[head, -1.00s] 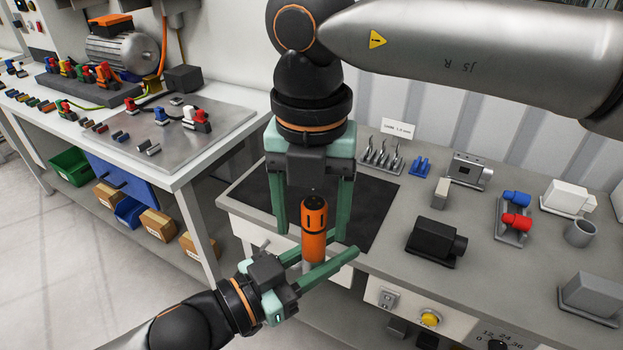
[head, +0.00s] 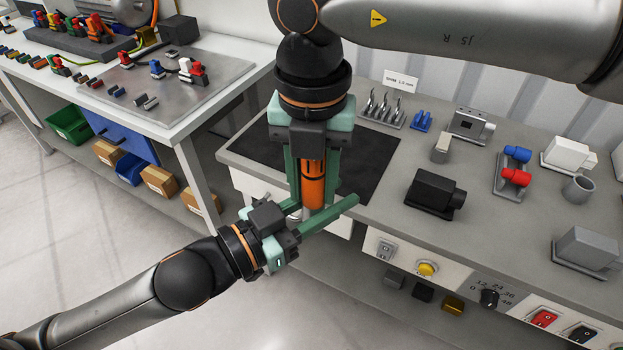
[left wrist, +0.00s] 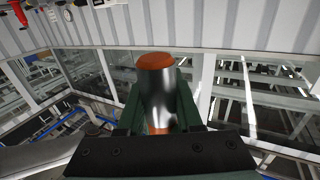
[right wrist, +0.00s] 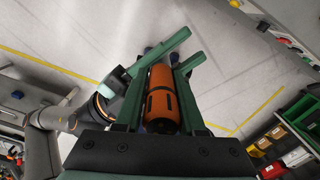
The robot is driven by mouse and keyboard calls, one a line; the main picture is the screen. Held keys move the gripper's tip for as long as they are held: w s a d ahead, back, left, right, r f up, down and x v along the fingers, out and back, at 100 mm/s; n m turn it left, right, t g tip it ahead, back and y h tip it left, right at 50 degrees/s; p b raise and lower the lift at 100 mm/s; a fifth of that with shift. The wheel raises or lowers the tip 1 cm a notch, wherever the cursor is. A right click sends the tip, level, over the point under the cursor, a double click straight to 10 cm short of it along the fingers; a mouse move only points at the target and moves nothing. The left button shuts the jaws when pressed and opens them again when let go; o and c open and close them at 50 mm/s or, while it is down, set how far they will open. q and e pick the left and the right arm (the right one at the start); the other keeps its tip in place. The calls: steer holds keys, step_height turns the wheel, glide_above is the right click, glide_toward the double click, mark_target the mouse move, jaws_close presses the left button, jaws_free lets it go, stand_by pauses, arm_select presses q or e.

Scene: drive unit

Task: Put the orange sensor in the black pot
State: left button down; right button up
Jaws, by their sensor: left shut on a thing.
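The orange sensor (head: 313,182) stands upright, with black marks on its orange body and a metal lower end. My left gripper (head: 318,212) is shut on its lower part, and the metal end (left wrist: 158,95) shows between its fingers in the left wrist view. My right gripper (head: 313,200) points down from above, with one finger on each side of the orange body (right wrist: 162,95). Its fingers are very close to the sensor, but I cannot tell whether they press on it. I cannot make out a black pot in these views.
A black mat (head: 365,165) lies on the grey workbench (head: 380,215) behind the grippers. A black boxy device (head: 434,193), a grey cup (head: 578,188) and red and blue parts (head: 515,177) stand to the right. Another bench (head: 190,115) stands at the left.

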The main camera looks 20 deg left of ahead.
arm_select(q)
steer(key=shift+s, duration=0.1)
arm_select(e)
steer(key=shift+s+a, duration=0.1)
steer(key=shift+a, duration=0.1)
jaws_close()
arm_select(q)
steer(key=c, duration=0.6)
jaws_free()
steer(key=shift+o, duration=0.5)
arm_select(e)
steer(key=shift+d, duration=0.1)
arm_select(q)
steer(key=shift+f, duration=0.1)
